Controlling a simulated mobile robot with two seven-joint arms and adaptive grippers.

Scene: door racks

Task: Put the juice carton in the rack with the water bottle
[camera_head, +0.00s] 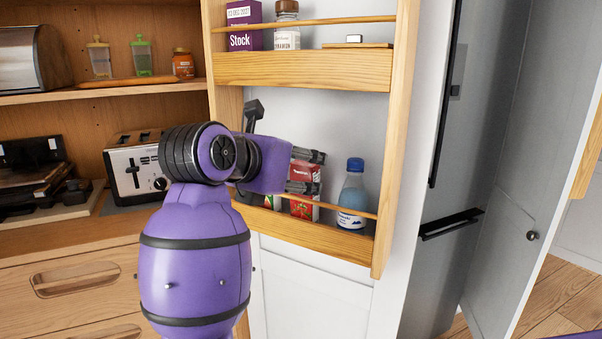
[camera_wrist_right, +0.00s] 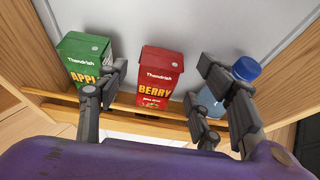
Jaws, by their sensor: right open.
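A red berry juice carton (camera_head: 304,208) stands in the lower door rack (camera_head: 325,240), left of the water bottle (camera_head: 352,196) with its blue cap. In the right wrist view the red carton (camera_wrist_right: 160,78) stands between a green apple carton (camera_wrist_right: 86,58) and the bottle (camera_wrist_right: 245,69). The green carton (camera_head: 272,202) is mostly hidden by my arm in the head view. My right gripper (camera_head: 308,171) is open at the red carton, with its fingers (camera_wrist_right: 163,95) to either side of it in the wrist view. Contact cannot be told. My left gripper is not in view.
The upper door rack (camera_head: 300,70) holds a purple stock box (camera_head: 243,25) and a brown-capped jar (camera_head: 287,25). A wooden rail (camera_head: 335,208) runs across the lower rack's front. A toaster (camera_head: 136,170) stands on the counter at left.

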